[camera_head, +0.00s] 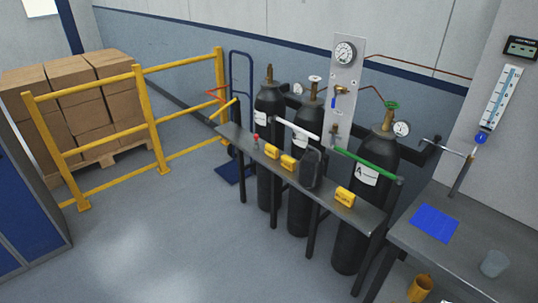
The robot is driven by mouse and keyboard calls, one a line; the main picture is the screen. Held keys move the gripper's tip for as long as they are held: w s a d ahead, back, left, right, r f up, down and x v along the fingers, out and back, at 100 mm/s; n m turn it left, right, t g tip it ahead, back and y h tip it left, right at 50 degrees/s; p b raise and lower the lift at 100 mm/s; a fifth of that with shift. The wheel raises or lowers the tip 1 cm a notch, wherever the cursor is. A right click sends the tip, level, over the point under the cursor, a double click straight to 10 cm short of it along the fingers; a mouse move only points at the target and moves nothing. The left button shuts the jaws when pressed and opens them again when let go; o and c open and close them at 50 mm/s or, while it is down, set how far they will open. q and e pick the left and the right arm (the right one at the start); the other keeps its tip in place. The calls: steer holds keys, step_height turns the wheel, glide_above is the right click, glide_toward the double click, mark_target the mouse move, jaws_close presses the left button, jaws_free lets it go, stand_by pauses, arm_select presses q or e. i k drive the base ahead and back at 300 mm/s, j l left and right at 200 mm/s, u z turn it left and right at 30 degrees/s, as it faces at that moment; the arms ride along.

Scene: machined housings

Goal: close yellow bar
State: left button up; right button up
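A short yellow bar (225,109) shows at the left end of the cylinder rack (235,135). It points up and back, left of the left black cylinder (266,110), and does not cross that cylinder's front. A white bar (296,130) runs near the middle cylinder (309,104). A green bar (368,164) crosses the front of the right cylinder (374,155). How the yellow bar joins the rack is too small to tell. Neither of my grippers is in view.
Several yellow blocks (345,197) and a dark rounded object (311,169) are on the rack's front shelf. A yellow railing (150,120) and pallet of boxes (85,95) stand left. A grey table (470,260) is at right. The floor (180,235) in front is clear.

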mark_target(207, 120)
steer(key=i+j, duration=0.45)
steer(key=i, duration=0.15)
steer(key=i+j, duration=0.4)
steer(key=i, duration=0.25)
steer(key=i+j, duration=0.45)
steer(key=i, duration=0.15)
steer(key=i+j, duration=0.6)
steer(key=k+j+z, duration=0.15)
steer(key=k+j, duration=0.3)
steer(key=k+j+z, duration=0.2)
steer(key=k+j, duration=0.25)
steer(key=k+j+z, duration=0.15)
steer(key=k+j, duration=0.2)
steer(key=k, duration=0.25)
steer(key=i+u, duration=0.2)
steer(key=u, duration=0.15)
steer(key=i+l+u, duration=0.15)
steer(key=u, duration=0.2)
steer(key=i+l+u, duration=0.2)
steer(key=u, duration=0.15)
steer(key=i, duration=0.1)
